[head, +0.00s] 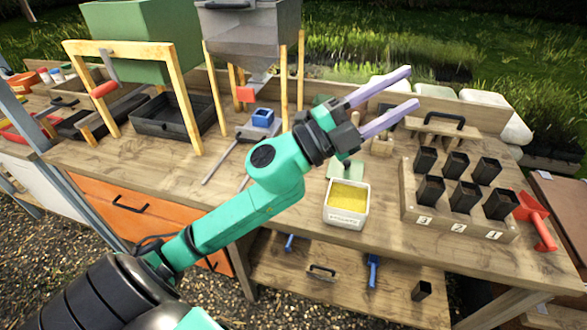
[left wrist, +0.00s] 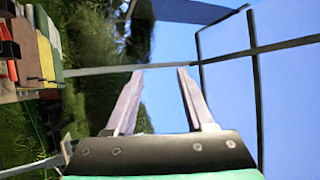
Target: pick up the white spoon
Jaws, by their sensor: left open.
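I cannot make out a white spoon in either view. My left gripper (head: 414,88) is open and empty, raised above the back of the wooden workbench (head: 285,190). Its two pale purple fingers point up and to the right in the head view. The left arm hides part of the bench's middle. My right gripper is not in view.
A white tub of yellow material (head: 347,217) stands mid-bench. A wooden rack (head: 460,228) of black pots and a red scoop (head: 536,219) are at right. Wooden-framed hoppers (head: 140,35) stand at the back left. Blue-handled tools (head: 373,270) are on the lower shelf.

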